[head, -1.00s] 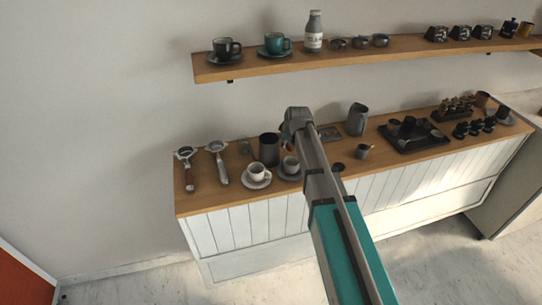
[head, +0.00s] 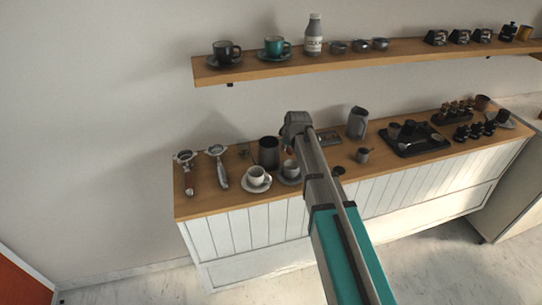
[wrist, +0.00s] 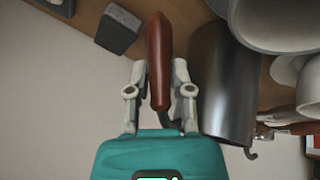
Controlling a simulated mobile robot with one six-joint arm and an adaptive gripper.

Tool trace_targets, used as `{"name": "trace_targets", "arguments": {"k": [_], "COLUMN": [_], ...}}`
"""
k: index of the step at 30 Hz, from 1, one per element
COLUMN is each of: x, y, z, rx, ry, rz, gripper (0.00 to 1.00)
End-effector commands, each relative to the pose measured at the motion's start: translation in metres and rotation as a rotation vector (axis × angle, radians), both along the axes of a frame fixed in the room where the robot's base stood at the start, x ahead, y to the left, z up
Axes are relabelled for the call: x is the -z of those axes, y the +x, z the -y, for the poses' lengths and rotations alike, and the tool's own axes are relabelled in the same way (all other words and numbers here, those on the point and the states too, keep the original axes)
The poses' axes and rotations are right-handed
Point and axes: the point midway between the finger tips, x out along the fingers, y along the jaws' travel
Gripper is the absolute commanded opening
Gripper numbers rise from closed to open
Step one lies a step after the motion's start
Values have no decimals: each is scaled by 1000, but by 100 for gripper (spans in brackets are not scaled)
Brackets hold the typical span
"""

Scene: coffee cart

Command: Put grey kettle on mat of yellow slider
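The grey kettle (head: 268,153) is a dark grey cylinder standing on the wooden counter, left of my gripper (head: 296,128) in the head view. The wrist view shows its grey body (wrist: 222,85) close up, with its red-brown handle (wrist: 160,60) apart from the body. My gripper (wrist: 159,75) has one finger on each side of this handle. Narrow gaps seem to show between fingers and handle, so it looks open around it. I cannot make out a yellow slider or its mat for certain.
A white cup (head: 257,176) and a grey cup (head: 290,169) on saucers stand in front of the kettle. Two portafilters (head: 218,170) lie to the left. A grey pitcher (head: 357,123) and a dark tray (head: 418,147) are to the right. A shelf (head: 300,63) hangs above.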

Motion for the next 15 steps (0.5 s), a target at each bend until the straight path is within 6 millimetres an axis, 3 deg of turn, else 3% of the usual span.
{"name": "trace_targets", "arguments": {"k": [15], "x": [-1], "y": [0], "z": [0], "rx": [1], "ry": [1], "rz": [0], "gripper": [0]}}
